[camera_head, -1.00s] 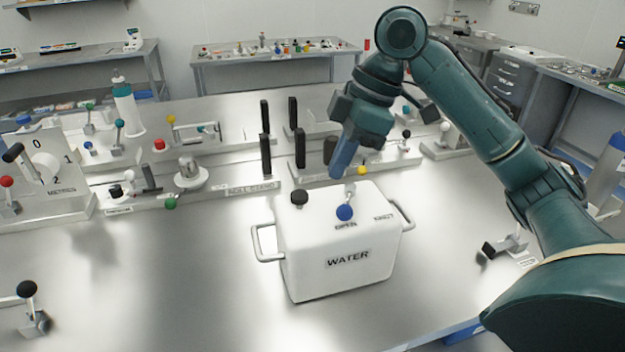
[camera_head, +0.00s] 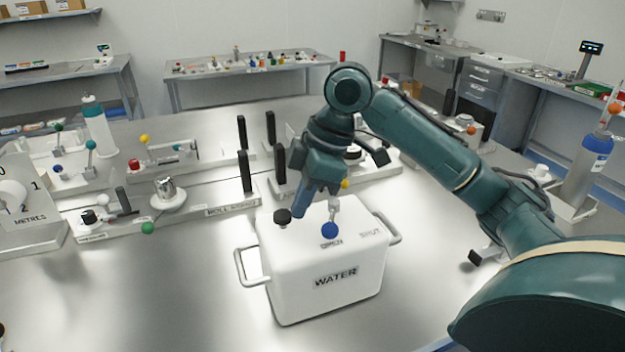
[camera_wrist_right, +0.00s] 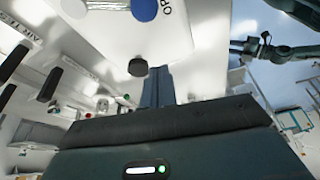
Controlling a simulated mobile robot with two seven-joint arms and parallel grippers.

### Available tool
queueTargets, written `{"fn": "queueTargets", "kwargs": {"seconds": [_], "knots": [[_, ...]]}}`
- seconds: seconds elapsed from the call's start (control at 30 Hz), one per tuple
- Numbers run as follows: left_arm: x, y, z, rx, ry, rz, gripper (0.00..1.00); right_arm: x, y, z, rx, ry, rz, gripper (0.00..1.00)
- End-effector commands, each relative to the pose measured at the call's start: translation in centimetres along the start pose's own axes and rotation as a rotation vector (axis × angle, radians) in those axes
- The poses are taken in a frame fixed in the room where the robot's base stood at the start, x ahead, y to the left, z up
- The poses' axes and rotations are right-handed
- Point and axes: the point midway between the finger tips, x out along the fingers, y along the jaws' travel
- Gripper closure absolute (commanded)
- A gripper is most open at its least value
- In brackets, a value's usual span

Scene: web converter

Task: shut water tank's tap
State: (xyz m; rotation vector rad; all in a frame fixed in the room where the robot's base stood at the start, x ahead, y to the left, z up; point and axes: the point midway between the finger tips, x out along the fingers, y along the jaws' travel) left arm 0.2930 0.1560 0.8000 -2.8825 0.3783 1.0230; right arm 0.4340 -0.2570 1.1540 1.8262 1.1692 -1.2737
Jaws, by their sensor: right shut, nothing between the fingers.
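The white water tank (camera_head: 318,285) stands on the metal table, with "WATER" on its front and "OPEN" and "SHUT" marked on its top. The tap's blue knob (camera_head: 329,230) is at the "OPEN" mark, with its lever reaching back from it. A black cap (camera_head: 282,216) sits on the tank's top left. My right gripper (camera_head: 299,214) is shut and empty above the tank top, between the black cap and the blue knob. In the right wrist view the blue knob (camera_wrist_right: 145,9) and black cap (camera_wrist_right: 138,67) show near the fingers (camera_wrist_right: 157,82). My left gripper is out of view.
Rows of fixtures with black upright posts (camera_head: 244,170) stand behind the tank. A silver valve (camera_head: 167,192) with a green knob is to the left.

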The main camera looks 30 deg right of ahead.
Motion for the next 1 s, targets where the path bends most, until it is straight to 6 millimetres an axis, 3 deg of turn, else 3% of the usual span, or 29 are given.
{"fn": "queueTargets", "kwargs": {"seconds": [0.17, 0.3, 0.43, 1.0], "knots": [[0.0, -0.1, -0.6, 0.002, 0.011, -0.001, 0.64, 3.9, -0.1, 0.0, 0.0, -0.001, -0.004, 1.0], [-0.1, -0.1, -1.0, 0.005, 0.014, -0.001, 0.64, 3.2, 0.0, 2.4, 0.004, -0.005, 0.001, 1.0], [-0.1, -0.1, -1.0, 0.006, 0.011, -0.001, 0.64, 3.1, 0.0, 3.5, 0.002, -0.002, 0.001, 1.0], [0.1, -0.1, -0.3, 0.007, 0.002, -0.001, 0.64, 3.0, 0.1, 4.4, -0.008, -0.001, -0.002, 1.0]]}}
